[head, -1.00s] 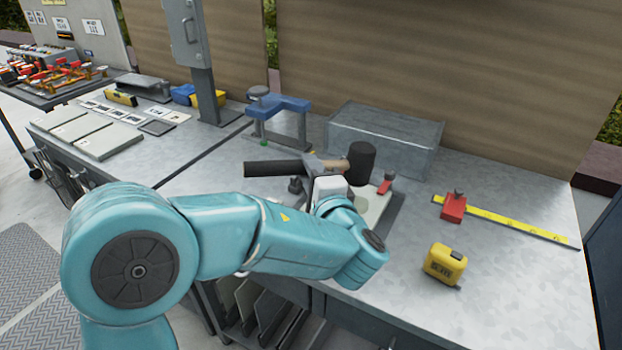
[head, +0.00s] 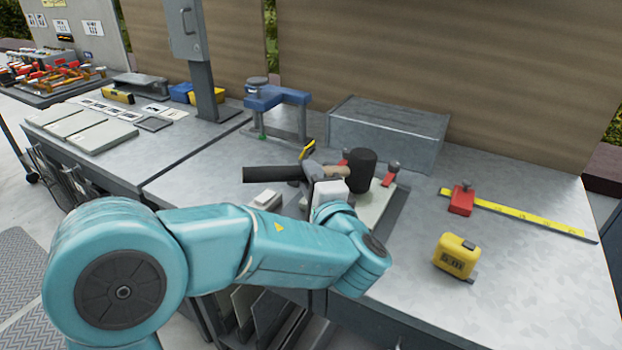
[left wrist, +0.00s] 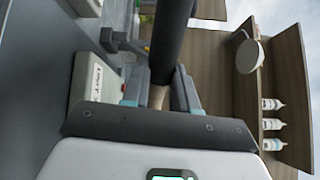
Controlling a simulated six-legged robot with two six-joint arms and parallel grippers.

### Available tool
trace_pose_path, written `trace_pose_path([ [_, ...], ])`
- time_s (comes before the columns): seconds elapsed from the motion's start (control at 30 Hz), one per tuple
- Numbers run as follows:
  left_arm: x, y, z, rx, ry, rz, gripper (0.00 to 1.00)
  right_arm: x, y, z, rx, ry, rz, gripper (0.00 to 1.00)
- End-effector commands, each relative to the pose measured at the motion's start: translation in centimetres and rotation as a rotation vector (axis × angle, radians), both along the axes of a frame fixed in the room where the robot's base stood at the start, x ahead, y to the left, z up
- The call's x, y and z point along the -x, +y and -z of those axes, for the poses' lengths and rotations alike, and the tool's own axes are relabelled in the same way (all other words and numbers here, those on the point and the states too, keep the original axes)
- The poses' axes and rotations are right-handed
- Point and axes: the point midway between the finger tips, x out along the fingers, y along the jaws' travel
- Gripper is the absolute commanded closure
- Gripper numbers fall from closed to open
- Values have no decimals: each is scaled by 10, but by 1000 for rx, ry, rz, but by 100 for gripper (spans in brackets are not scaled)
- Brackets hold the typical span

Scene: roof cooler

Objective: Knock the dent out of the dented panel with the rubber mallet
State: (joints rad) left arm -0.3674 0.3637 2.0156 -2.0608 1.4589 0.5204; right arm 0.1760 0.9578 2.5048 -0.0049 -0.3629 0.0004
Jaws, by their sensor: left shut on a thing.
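My left gripper (head: 320,176) is shut on the rubber mallet's handle. The mallet's black head (head: 362,171) points right and its dark grip (head: 270,174) points left, with a wooden stretch between them. In the left wrist view, the handle (left wrist: 171,42) runs between the two fingers (left wrist: 158,92). A pale panel (head: 374,214) lies on a dark base on the bench, below the mallet head and partly hidden by my left arm. I cannot tell whether the head touches it, and no dent is clear. My right gripper is not in view.
Red clamps (head: 390,176) stand at the panel's edge. A metal box (head: 388,138) stands behind, a blue-topped stand (head: 277,100) at the back left. A yellow tape measure (head: 455,256) and a yellow rule (head: 525,218) lie right. The bench's right front is clear.

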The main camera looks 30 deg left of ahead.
Motion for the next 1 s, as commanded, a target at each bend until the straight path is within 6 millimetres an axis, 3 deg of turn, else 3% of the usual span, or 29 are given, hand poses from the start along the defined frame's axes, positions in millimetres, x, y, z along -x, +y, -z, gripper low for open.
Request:
trace_pose_path([
  [0.03,0,0,23,1,-5,-1,100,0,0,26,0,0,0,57],
  [0.07,0,0,30,1,-5,-1,100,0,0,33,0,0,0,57],
  [0.13,0,0,16,0,-6,0,100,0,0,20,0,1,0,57],
  [0.27,0,0,14,0,-4,0,100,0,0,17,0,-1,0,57],
  [0.63,0,0,-40,1,-6,0,100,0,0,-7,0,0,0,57],
  [1.0,0,0,-45,0,-4,0,100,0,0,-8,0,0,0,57],
])
